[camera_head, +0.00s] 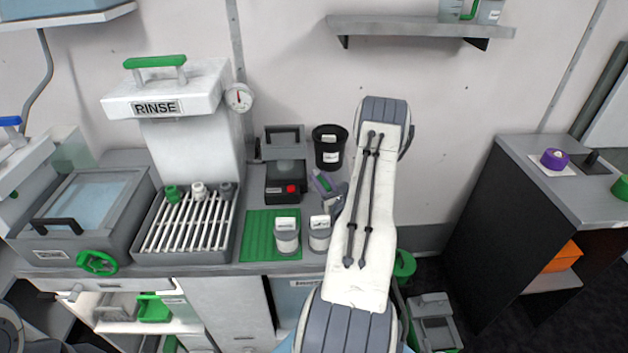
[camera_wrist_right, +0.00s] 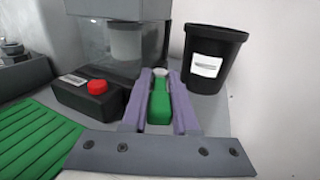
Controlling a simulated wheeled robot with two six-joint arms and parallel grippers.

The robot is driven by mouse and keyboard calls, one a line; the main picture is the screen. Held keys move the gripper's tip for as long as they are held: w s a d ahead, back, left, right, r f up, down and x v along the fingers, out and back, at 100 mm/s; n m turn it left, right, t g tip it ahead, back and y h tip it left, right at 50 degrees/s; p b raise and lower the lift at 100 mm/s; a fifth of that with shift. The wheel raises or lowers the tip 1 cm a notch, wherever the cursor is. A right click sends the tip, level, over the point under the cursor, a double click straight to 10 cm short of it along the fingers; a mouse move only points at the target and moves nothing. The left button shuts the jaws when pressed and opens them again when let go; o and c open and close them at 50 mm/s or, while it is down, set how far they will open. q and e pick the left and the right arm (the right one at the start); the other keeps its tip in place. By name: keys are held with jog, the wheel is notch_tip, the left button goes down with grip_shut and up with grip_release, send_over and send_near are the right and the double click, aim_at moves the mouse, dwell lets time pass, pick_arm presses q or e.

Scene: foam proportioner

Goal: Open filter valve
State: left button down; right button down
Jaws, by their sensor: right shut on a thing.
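My right gripper (camera_head: 325,184) reaches down behind the counter's front items, beside the coffee-maker-like unit with a red button. In the right wrist view its two purple fingers (camera_wrist_right: 160,80) are shut on a green handle (camera_wrist_right: 159,106) with a pale grey round end. The handle lies lengthwise between the fingers. I take it for the filter valve's lever, but no label shows. In the head view the handle is hidden by the gripper and arm. My left gripper is not in view.
The unit with a red button (camera_head: 291,188) stands close left of the gripper, a black cup (camera_head: 330,147) close behind. Two labelled jars (camera_head: 287,235) stand in front, one on a green mat (camera_head: 258,236). A rinse station (camera_head: 155,106) and green handwheel (camera_head: 97,262) are further left.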

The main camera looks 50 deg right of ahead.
aim_at(329, 190)
jog(key=shift+d+r, duration=0.1)
jog(key=c, duration=0.7)
grip_release()
jog(key=shift+s, duration=0.35)
jog(key=b+v, duration=0.2)
jog(key=v, duration=0.6)
jog(key=shift+s+a, duration=0.25)
jog(key=shift+s, duration=0.1)
jog(key=shift+s+a+b, duration=0.25)
jog(key=shift+s+b, duration=0.05)
jog(key=shift+s, duration=0.15)
